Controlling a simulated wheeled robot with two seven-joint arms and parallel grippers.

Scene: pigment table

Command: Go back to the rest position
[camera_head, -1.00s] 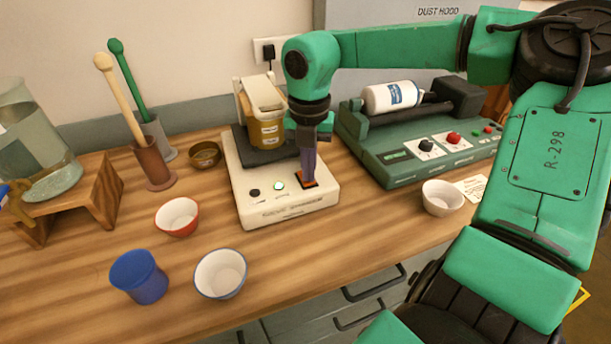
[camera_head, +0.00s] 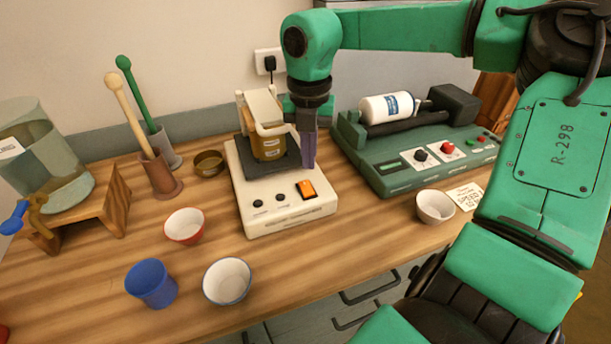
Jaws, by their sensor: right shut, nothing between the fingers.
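My right gripper (camera_head: 308,164) hangs pointing down over the white shaker-like machine (camera_head: 290,224). Its purple fingers are together with nothing between them. The fingertips are above the machine, apart from its orange rocker switch (camera_head: 306,190). Two small dark round parts sit left of the switch, and neither is lit. My left gripper does not show.
A green roller machine (camera_head: 400,178) stands at right. Bowls, one red-rimmed (camera_head: 184,226), one blue-rimmed (camera_head: 227,281) and one white (camera_head: 436,206), and a blue cup (camera_head: 151,283) stand in front. A glass tank (camera_head: 40,160) on a wooden stand and upright pestles are at left.

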